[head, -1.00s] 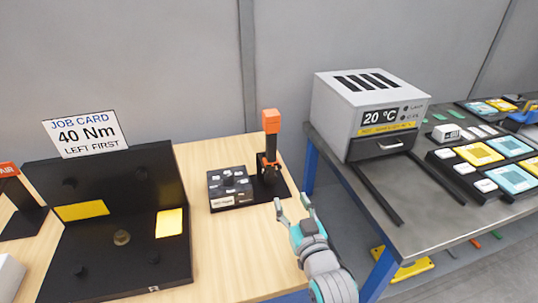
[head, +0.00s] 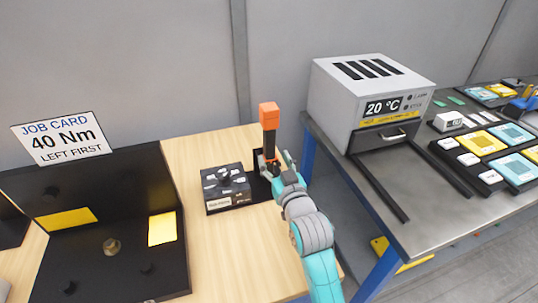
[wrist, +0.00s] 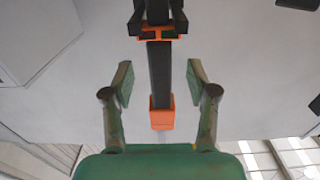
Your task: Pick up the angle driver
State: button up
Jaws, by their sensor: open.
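The angle driver (head: 269,118), a black tool with an orange block on top, stands upright on a black base plate on the wooden bench. My gripper (head: 275,162) is at its lower part in the head view, partly hiding it. In the wrist view the driver (wrist: 165,75) runs between the two fingertips of my gripper (wrist: 160,78), with a visible gap on each side. The gripper is open and holds nothing. The wrist view does not clearly show how deep the driver lies between the fingers.
A black box with labels (head: 227,184) stands just left of the driver. A large black fixture (head: 90,220) with yellow patches and a job card (head: 61,138) is at the left. A grey oven (head: 345,108) stands on the metal bench at the right.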

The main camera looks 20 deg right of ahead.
aim_at(271, 152)
jog(key=shift+w, duration=2.6)
grip_shut()
jog(key=shift+r, duration=0.2)
